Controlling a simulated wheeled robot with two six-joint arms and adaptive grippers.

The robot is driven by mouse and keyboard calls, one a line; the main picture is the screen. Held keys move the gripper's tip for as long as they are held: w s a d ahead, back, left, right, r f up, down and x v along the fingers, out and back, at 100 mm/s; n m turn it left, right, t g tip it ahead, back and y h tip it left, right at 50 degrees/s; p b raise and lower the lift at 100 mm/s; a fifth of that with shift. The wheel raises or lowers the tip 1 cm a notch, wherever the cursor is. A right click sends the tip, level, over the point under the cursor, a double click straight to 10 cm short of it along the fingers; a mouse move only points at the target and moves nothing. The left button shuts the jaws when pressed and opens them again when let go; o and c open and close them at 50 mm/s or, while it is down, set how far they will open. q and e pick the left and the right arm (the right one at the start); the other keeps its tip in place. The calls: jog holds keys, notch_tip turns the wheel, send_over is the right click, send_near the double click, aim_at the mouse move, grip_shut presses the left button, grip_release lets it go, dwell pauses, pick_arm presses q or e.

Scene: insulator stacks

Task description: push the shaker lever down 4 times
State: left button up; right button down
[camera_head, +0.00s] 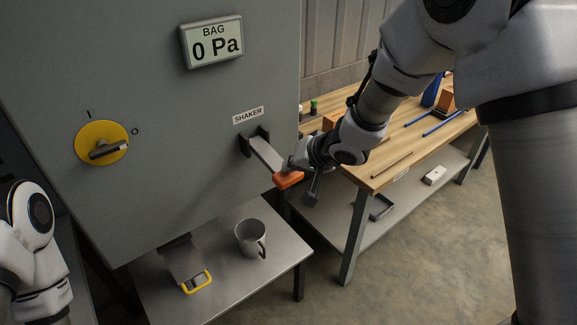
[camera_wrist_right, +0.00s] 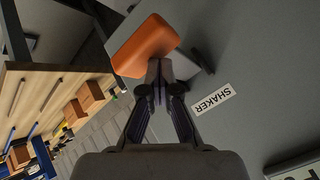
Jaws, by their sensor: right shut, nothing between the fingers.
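The shaker lever (camera_head: 266,153) is a flat grey bar that sticks out of the grey cabinet below the SHAKER label (camera_head: 248,115) and slopes down to an orange grip (camera_head: 288,180). My right gripper (camera_head: 300,168) is shut and empty, just above the orange grip. In the right wrist view the closed fingertips (camera_wrist_right: 159,68) overlap the edge of the orange grip (camera_wrist_right: 146,46); I cannot tell whether they touch it. The SHAKER label also shows there (camera_wrist_right: 213,99). Of my left arm only a part shows at the left edge; its gripper is out of view.
The cabinet (camera_head: 200,130) has a BAG display (camera_head: 212,42) reading 0 Pa and a yellow rotary switch (camera_head: 101,143). A wooden workbench (camera_head: 400,155) with tools stands at right.

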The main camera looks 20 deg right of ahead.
jog(key=shift+f+b, duration=0.8)
jog(key=shift+f, duration=0.55)
dwell(0.7)
dwell(0.5)
notch_tip(320, 180, up, 2)
jog(key=shift+s+r+p, duration=0.1)
jog(key=shift+p, duration=1.15)
jog(key=shift+w+r+p, duration=0.2)
jog(key=shift+r+p, duration=1.85)
jog(key=shift+p, duration=0.75)
notch_tip(320, 180, up, 5)
jog(key=p, duration=0.6)
